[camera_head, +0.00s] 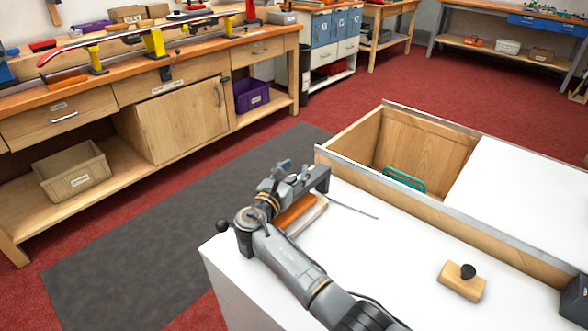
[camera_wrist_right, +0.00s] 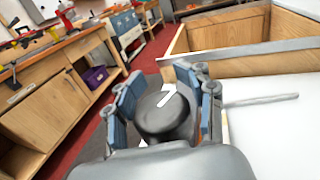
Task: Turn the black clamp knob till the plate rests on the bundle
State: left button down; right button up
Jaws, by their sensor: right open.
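The black clamp knob (camera_wrist_right: 165,120), with a white mark on top, sits between the spread fingers of my right gripper (camera_wrist_right: 166,98) in the wrist view. The fingers stand around it; I cannot tell whether they touch it. In the head view my right gripper (camera_head: 282,180) is over the clamp at the bench's left end and hides the knob. A grey clamp frame (camera_head: 320,178) shows beside it. An orange-brown piece (camera_head: 296,212) lies on a pale layer under the arm. Plate and bundle are mostly hidden, so I cannot tell any gap. My left gripper is out of view.
A thin grey rod (camera_head: 353,209) lies right of the clamp. A wooden block with a black knob (camera_head: 462,281) lies on the white bench (camera_head: 385,250). An open wooden compartment (camera_head: 425,140) with a teal handle stands behind.

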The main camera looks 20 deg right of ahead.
aim_at(288, 182)
jog(key=v, duration=0.7)
jog(key=shift+s+a, duration=0.15)
jog(key=shift+a, duration=0.05)
jog(key=shift+o, duration=0.2)
